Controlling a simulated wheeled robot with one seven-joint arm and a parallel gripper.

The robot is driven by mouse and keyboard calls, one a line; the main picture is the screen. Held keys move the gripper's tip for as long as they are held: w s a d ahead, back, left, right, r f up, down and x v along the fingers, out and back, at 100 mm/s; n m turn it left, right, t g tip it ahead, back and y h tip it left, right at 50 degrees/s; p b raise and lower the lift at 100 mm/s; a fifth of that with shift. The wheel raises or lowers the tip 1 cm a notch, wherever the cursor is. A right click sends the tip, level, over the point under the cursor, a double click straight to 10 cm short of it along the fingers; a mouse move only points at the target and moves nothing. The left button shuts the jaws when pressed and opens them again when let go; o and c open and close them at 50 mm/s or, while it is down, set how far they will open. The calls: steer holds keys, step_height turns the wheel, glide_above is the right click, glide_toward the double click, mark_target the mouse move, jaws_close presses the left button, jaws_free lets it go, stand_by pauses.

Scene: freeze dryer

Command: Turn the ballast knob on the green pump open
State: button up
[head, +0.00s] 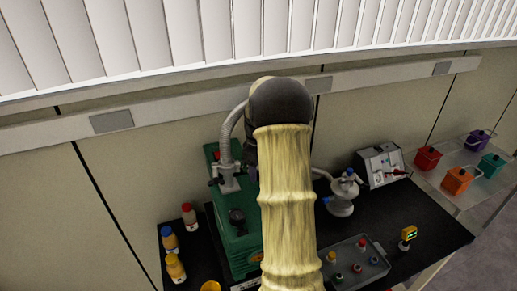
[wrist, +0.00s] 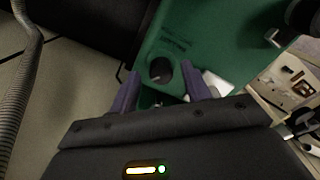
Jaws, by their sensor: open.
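The green pump (head: 238,247) stands on the black bench, partly hidden behind my arm. A black knob-like part (head: 237,216) shows on its top in the head view. In the wrist view the green pump body (wrist: 215,35) fills the upper middle. A dark round knob (wrist: 159,68) with a small pale mark sits on it; I cannot tell if it is the same part. My gripper (wrist: 160,73) is open, its two purple fingers either side of the knob in the picture. Contact cannot be told. The head view hides the gripper behind my arm.
A ribbed grey hose (head: 231,124) rises from the pump's fitting and shows at the wrist view's left (wrist: 18,90). Several bottles (head: 175,268) stand left of the pump. A grey tray (head: 345,276) and a glass-like vessel (head: 341,195) are to the right.

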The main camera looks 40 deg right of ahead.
step_height(320, 180, up, 17)
steer(key=b, duration=0.2)
steer(key=shift+f+b, duration=0.2)
steer(key=shift+b, duration=0.1)
steer(key=shift+s+a, duration=0.1)
steer(key=shift+s, duration=0.05)
